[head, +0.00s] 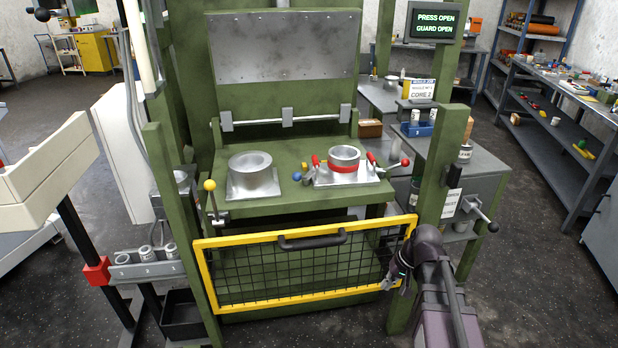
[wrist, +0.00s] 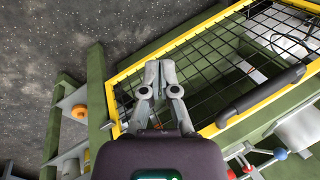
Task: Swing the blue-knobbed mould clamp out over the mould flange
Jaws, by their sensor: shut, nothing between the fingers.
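The blue-knobbed clamp (head: 297,176) is at the left edge of the mould's flange plate (head: 350,179) on the green press bed. A blue ball also shows in the wrist view (wrist: 281,153). The mould (head: 343,154) is a metal ring with a red band. I cannot tell exactly how the clamp's arm lies against the flange. My gripper (head: 388,284) is low at the right end of the yellow mesh guard, well away from the clamp. In the wrist view my gripper (wrist: 160,66) has its fingers together and empty, over the guard's frame.
The guard (head: 304,242) hangs lowered in front of the bed, with a black handle (head: 312,239). A second metal ring (head: 250,168) sits left. A green post (head: 437,170) rises beside my arm. The screen (head: 435,23) reads "PRESS OPEN, GUARD OPEN".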

